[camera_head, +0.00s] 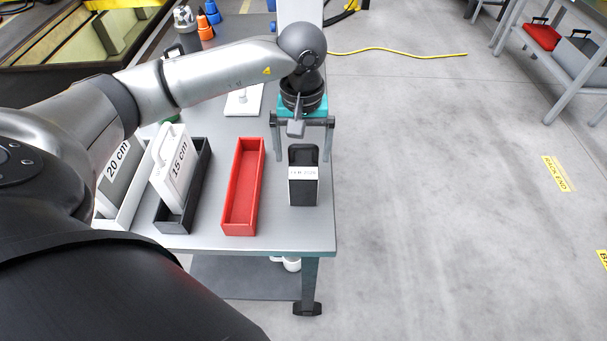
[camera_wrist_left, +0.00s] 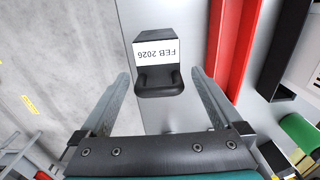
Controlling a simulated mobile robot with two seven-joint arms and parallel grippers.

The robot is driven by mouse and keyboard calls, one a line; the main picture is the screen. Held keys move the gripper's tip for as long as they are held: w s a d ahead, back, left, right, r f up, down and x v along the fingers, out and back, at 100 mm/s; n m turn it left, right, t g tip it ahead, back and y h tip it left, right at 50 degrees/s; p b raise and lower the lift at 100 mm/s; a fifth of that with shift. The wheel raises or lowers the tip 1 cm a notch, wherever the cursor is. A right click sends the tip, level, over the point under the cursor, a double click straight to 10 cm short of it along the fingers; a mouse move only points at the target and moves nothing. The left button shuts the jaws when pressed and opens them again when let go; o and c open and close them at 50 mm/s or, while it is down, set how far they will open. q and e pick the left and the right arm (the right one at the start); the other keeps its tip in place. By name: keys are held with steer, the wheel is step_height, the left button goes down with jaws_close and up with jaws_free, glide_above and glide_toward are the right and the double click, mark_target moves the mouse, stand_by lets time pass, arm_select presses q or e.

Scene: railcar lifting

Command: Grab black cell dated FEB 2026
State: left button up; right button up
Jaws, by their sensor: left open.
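The black cell (camera_head: 303,192) stands on the table near its right edge, with a white label and a black handle on top. In the left wrist view the label of the cell (camera_wrist_left: 157,53) reads FEB 2026, upside down. My left gripper (camera_head: 303,158) is open, its two fingers spread above and around the handle's sides. In the left wrist view the cell's handle lies between the fingertips of my left gripper (camera_wrist_left: 160,82), apart from both. My right gripper is in neither view.
The table (camera_head: 270,220) ends just right of the cell. A shelf (camera_head: 560,60) stands far right.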

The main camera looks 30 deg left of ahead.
mark_target(304, 161)
arm_select(q)
steer(key=f, duration=0.5)
steer(key=shift+w+f, duration=0.15)
steer(key=shift+w, duration=0.05)
jaws_close()
steer(key=shift+w, duration=0.15)
stand_by(0.8)
